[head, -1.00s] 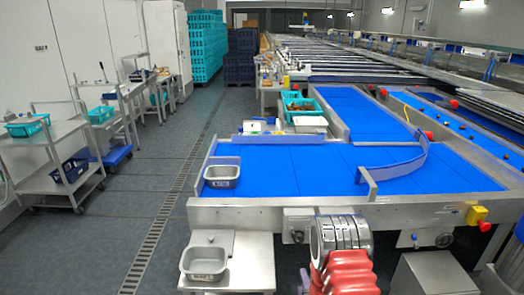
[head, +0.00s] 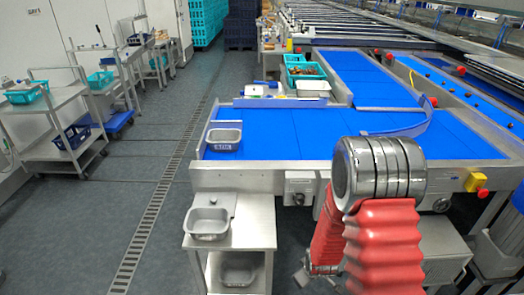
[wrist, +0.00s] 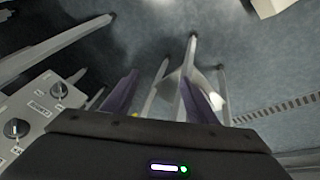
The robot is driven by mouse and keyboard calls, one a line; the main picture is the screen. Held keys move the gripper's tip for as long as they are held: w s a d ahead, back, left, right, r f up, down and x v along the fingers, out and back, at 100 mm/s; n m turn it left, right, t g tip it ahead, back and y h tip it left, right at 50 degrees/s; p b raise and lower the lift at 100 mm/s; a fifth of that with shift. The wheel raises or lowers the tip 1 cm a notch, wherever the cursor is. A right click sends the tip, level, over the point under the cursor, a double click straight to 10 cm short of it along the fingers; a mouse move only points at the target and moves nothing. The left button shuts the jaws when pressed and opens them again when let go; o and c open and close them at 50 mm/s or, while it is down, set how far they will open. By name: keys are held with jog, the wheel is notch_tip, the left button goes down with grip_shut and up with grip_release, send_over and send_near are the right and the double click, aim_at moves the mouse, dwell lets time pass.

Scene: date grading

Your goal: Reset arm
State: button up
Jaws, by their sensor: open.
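My gripper (wrist: 158,88) is open in the wrist view, its two purple fingers apart with nothing held between them. Dark floor and blurred pale metal legs show beyond the fingers. A control panel with knobs (wrist: 18,130) is at the left of that view. In the head view my arm, with a metal ring joint and red ribbed sleeve, stands up in front of the blue conveyor (head: 290,140). I cannot make out the gripper's fingers there.
A grey tub (head: 224,146) sits on the conveyor's left end. Another grey tub (head: 209,232) is on a small steel stand (head: 258,235) in front. Teal crates (head: 304,75) stand farther back. Steel carts (head: 50,152) line the left wall. The aisle floor is clear.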

jog(key=s+r+m, duration=0.2)
jog(key=s+r, duration=0.5)
jog(key=r, duration=0.6)
jog(key=s+r+m, duration=0.2)
jog(key=s+r, duration=0.5)
jog(key=r, duration=0.7)
jog(key=s+r+m+t, duration=0.1)
jog(key=s+r+m, duration=0.2)
jog(key=s+r, duration=0.4)
notch_tip(320, 180, up, 6)
jog(key=shift+s+r, duration=0.15)
jog(key=shift+d, duration=0.1)
jog(key=shift+c, duration=0.6)
